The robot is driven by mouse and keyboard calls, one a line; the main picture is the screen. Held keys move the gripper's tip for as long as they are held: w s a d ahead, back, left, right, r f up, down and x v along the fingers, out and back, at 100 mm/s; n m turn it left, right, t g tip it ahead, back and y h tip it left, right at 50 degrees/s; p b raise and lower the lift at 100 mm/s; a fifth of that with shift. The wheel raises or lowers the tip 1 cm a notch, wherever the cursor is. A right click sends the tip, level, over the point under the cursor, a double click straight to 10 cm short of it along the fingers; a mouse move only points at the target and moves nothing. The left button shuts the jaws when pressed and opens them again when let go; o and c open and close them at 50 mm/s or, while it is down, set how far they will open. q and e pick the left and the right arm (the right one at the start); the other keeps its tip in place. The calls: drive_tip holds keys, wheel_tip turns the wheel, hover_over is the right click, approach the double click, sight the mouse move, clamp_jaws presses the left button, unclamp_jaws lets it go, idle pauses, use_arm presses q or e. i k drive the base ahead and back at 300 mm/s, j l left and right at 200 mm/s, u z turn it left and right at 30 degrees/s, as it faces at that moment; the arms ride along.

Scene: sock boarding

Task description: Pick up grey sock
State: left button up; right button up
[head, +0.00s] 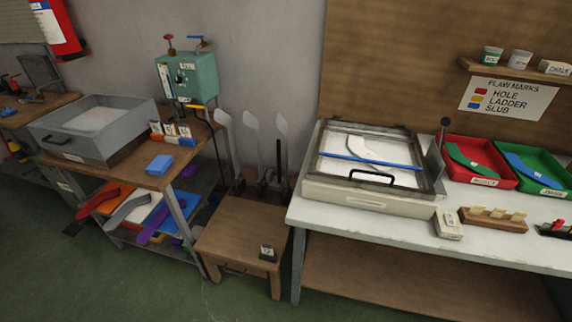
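A grey sock (128,210) lies on the lower shelf of the left bench. It is curved and lies between an orange-red sock (97,199) and a purple sock (156,222), close to an orange patch. The upper bench top is above and behind it. Neither of my grippers shows in the head view, so I cannot see what they hold.
A low wooden stand (240,240) with upright grey boards (283,140) stands just right of the shelf. Right is a white table (400,228) with a framed press (335,192). Green floor lies in front.

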sight(129, 206)
drive_tip(key=u, duration=1.4)
drive_tip(key=i+j, duration=0.25)
drive_tip(key=i, duration=0.2)
drive_tip(key=i+j, duration=0.2)
drive_tip(key=i, duration=0.3)
drive_tip(key=i+z, duration=0.1)
drive_tip(key=z, duration=0.35)
drive_tip(key=i+j+z, duration=0.1)
drive_tip(key=z, duration=0.35)
drive_tip(key=i+j+z, duration=0.1)
drive_tip(key=z, duration=0.35)
drive_tip(key=k+j, duration=0.05)
drive_tip(key=j, duration=0.05)
